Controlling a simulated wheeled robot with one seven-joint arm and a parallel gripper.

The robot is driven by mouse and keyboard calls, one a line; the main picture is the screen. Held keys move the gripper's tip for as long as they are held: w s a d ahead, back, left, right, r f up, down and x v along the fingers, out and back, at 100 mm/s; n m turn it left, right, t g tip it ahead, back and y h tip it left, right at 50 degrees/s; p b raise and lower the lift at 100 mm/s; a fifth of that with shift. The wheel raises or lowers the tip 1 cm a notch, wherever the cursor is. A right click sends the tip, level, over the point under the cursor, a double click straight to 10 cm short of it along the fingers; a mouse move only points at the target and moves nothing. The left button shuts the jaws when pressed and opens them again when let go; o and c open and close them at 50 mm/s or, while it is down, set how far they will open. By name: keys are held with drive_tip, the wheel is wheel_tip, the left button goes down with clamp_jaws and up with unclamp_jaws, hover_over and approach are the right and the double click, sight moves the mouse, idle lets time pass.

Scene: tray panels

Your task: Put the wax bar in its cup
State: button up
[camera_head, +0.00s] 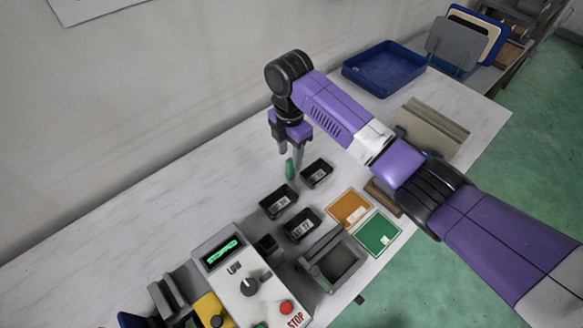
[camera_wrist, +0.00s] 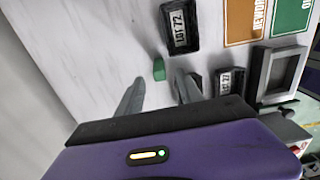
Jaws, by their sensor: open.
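A small green bar (camera_head: 290,169), which I take to be the wax bar, stands on the pale bench beside several black cups. It also shows in the wrist view (camera_wrist: 159,69). My gripper (camera_head: 291,157) points down above it, open and empty. In the wrist view the green bar shows just beyond the gap between my fingertips (camera_wrist: 160,82). Black labelled cups stand at the upper right (camera_head: 316,173), middle (camera_head: 278,202) and lower right (camera_head: 302,225). The wrist view shows a LOT 72 cup (camera_wrist: 181,28) and a LOT 27 cup (camera_wrist: 224,83). Which cup belongs to the bar is unclear.
An orange panel (camera_head: 349,208) and a green panel (camera_head: 378,234) lie right of the cups. A grey open box (camera_head: 337,264) and a control box with a STOP button (camera_head: 245,283) stand in front. A blue tray (camera_head: 384,69) is behind. The bench left of the cups is clear.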

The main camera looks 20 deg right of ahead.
sight(290, 160)
drive_tip(key=shift+f+p, duration=0.45)
drive_tip(key=shift+f, duration=1.85)
clamp_jaws()
